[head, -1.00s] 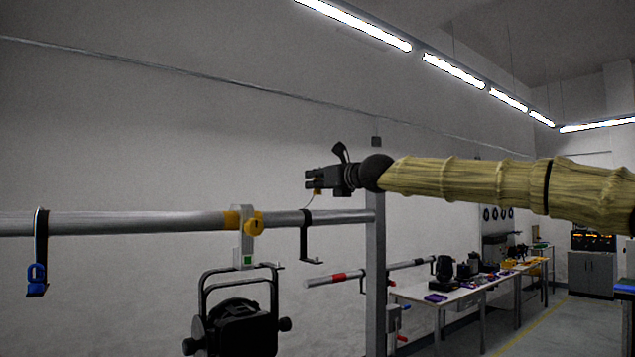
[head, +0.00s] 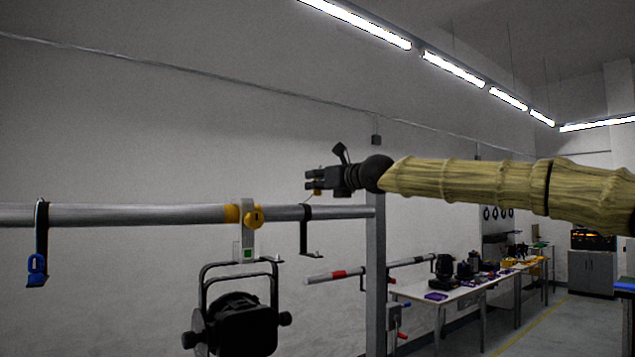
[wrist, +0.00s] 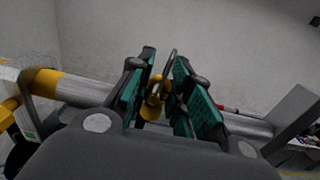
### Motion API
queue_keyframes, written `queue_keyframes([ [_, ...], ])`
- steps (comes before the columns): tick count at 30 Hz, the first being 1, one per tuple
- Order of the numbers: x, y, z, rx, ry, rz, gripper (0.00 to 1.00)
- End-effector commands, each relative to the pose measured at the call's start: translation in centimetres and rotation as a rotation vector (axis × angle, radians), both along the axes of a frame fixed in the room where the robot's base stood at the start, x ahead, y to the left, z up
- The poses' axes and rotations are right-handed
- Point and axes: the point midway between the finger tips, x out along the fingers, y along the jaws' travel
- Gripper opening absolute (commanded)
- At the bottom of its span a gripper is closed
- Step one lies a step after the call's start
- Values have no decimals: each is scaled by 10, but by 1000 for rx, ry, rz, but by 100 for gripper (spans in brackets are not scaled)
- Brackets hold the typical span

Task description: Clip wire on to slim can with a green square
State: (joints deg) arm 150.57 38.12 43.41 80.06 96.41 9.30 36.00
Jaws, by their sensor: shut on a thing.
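The par can (head: 243,322) is black and hangs by its yoke from a metal rail (head: 130,214). Its pale hanging clamp (head: 247,236) has a yellow knob and a green square (head: 247,253). My gripper (head: 313,180) is right of the clamp and above the rail in the head view. In the wrist view, the teal-padded fingers of my gripper (wrist: 158,92) are closed around a brass-yellow clip (wrist: 155,92) with a dark wire loop. A thin wire hangs below my gripper in the head view. The can's clamp with the green square (wrist: 28,130) shows at the wrist view's left edge.
A black hook bracket (head: 306,232) hangs on the rail right of the clamp. A strap with a blue clip (head: 37,265) hangs at the left. A grey post (head: 376,270) stands at the rail's right end. Cluttered tables (head: 455,292) are farther right.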

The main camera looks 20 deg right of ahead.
Motion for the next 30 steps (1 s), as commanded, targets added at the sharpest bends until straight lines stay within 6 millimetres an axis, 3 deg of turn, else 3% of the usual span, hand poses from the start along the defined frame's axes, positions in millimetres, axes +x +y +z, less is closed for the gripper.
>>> queue_keyframes([
  [30, 0, 0, -20, -1, 0, 0, 0],
])
